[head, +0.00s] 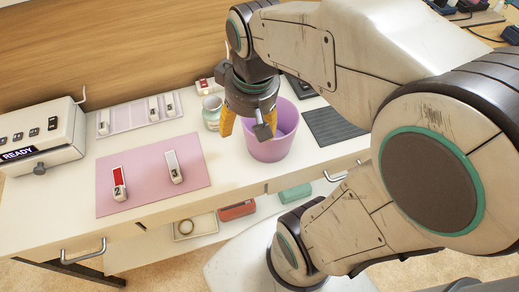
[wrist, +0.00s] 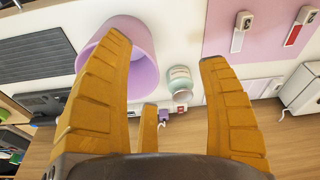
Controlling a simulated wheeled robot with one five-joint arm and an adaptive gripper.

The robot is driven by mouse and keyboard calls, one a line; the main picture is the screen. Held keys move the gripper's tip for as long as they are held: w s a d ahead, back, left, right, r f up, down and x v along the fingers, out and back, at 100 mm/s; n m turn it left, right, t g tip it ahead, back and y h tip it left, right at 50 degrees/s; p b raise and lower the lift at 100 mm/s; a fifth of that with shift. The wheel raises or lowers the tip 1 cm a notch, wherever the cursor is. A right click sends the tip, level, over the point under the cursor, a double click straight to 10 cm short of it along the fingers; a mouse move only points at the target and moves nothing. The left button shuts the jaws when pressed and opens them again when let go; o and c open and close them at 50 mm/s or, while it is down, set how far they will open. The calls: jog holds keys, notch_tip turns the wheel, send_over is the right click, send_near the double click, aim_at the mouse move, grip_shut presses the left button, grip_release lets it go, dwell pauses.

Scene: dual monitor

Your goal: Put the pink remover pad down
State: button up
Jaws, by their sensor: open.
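My gripper (head: 248,128) has yellow fingers spread apart with nothing between them. It hangs over the desk in front of the purple bin (head: 275,150), beside its left side. In the wrist view my gripper (wrist: 165,50) is also open and empty, and one finger overlaps the purple bin (wrist: 143,50). I cannot make out a separate pink remover pad. A flat pink mat (head: 140,182) lies on the desk, bearing a red-and-white block marked 2 (head: 119,184) and a grey-white block marked 3 (head: 173,166). The inside of the bin is mostly hidden.
A small jar (head: 212,113) stands behind my gripper. A pale tray (head: 128,117) with small blocks lies at the back left, near a white device (head: 40,135) reading READY. A dark ridged mat (head: 335,125) lies right of the bin.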

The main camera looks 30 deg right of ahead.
jog(key=s+a+f, duration=0.1)
jog(key=s+f, duration=0.1)
jog(key=s, duration=0.4)
jog(key=shift+s+t, duration=0.35)
jog(key=shift+t, duration=0.05)
jog(key=shift+a, duration=0.1)
